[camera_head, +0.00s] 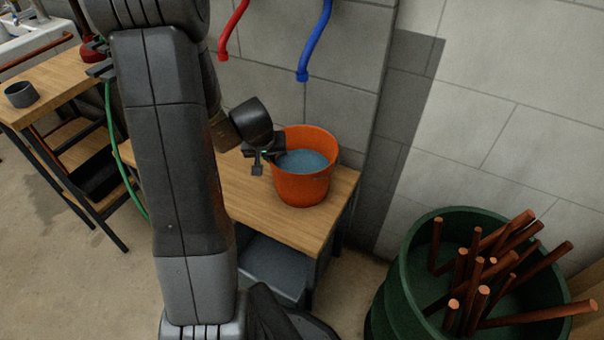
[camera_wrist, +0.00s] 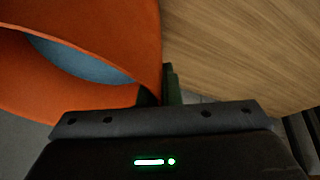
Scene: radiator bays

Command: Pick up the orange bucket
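The orange bucket (camera_head: 302,184) stands upright on the right end of a wooden bench top, with blue-grey contents, apparently water, inside. My gripper (camera_head: 264,162) is at the bucket's left rim, pointing down. One finger hangs outside the bucket, left of its wall. The other is mostly hidden at the rim. In the wrist view the bucket (camera_wrist: 135,35) fills the upper left, and my gripper (camera_wrist: 161,90) shows dark fingers close to either side of its edge. I cannot tell whether the fingers press on the wall.
The bench (camera_head: 253,200) has bare wood left of the bucket. A red pipe (camera_head: 232,30) and blue pipe (camera_head: 316,42) hang on the wall above. A green barrel (camera_head: 392,290) of copper-coloured rods stands right. A grey cup (camera_head: 20,95) sits on another bench at left.

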